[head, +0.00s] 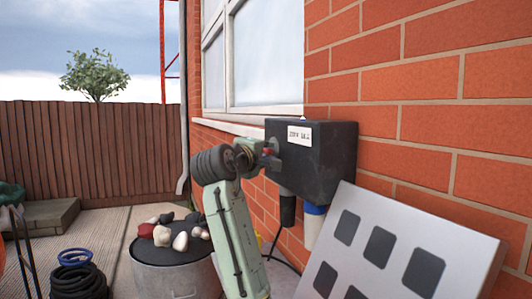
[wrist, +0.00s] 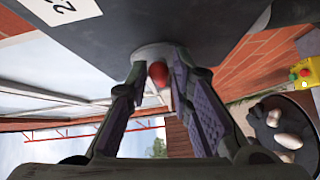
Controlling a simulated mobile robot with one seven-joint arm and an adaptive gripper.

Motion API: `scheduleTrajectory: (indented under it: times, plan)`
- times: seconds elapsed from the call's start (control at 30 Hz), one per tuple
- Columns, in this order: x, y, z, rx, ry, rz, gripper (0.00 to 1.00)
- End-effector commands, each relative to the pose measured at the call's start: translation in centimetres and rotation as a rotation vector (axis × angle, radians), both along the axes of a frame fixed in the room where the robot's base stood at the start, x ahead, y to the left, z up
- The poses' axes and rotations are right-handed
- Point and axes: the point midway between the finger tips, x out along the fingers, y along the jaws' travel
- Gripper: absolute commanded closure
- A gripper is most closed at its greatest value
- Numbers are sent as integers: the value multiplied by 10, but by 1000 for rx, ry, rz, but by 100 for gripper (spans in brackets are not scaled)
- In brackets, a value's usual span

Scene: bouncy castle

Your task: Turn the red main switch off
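The red main switch (wrist: 158,75) is a red knob on a round grey base under the dark box in the wrist view. In the head view a small red part of the switch (head: 267,152) shows at the left face of the black box (head: 335,150) on the brick wall. My gripper (wrist: 162,68) is open, with one finger on either side of the knob. The right finger is very near the knob or touching it; I cannot tell which. A gap shows at the left finger. The switch's on or off marking is not visible.
A white panel with dark squares (head: 400,222) leans at the lower right. Two plugs hang under the box. A drum (head: 175,278) with stones on its lid stands below my arm. A yellow button box (wrist: 302,76) shows at right. A window (head: 265,55) is behind.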

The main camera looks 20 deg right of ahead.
Motion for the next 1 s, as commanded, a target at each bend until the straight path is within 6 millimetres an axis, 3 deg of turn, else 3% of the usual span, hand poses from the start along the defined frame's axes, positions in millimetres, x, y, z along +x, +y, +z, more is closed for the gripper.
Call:
scheduleTrajectory:
  times: [0.27,0.73,1.0]
  plan:
    - [0,0,0,0,0,0,100]
    - [0,1,-3,1,-27,1,100]
    - [1,1,-14,7,-171,2,100]
